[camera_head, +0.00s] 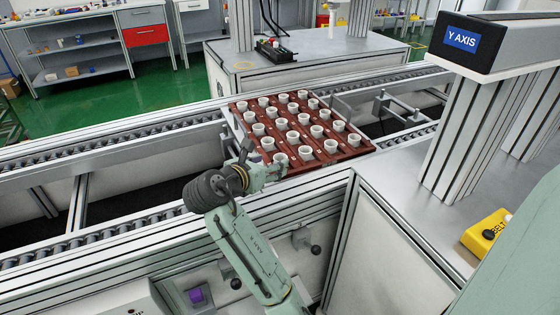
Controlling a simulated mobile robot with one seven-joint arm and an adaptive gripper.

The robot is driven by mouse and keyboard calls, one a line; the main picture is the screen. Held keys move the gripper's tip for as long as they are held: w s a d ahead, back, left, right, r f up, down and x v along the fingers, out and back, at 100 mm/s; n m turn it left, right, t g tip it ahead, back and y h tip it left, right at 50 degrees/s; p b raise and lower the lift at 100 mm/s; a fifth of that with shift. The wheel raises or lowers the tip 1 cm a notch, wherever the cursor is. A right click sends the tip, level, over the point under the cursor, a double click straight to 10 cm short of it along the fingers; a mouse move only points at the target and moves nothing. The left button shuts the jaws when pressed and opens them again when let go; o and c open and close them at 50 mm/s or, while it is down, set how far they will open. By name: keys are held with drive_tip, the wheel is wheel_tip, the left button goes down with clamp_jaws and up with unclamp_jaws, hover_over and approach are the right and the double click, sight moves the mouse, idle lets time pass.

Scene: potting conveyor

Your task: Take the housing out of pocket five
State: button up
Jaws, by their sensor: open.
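A reddish-brown tray (368,150) sits on the conveyor and holds several white cup-shaped housings in rows. Small pale labels lie between the pockets but are too small to read, so I cannot tell which is pocket five. My gripper (268,166) is open at the tray's near left corner. It is close to the nearest left housing (280,158), whose lower part is partly hidden by the gripper. I cannot tell whether they touch. Another housing (305,153) stands to the right in the near row.
Roller conveyor rails (120,228) run along both sides of the tray. A grey post with a "Y AXIS" box (463,40) stands at the right. A yellow button box (486,236) sits on the right cabinet. A metal bracket (400,108) is beyond the tray's right side.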

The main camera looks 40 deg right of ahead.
drive_tip(key=p+x, duration=0.1)
drive_tip(key=x, duration=0.5)
drive_tip(key=shift+a+f+p, duration=0.1)
drive_tip(key=shift+p, duration=0.3)
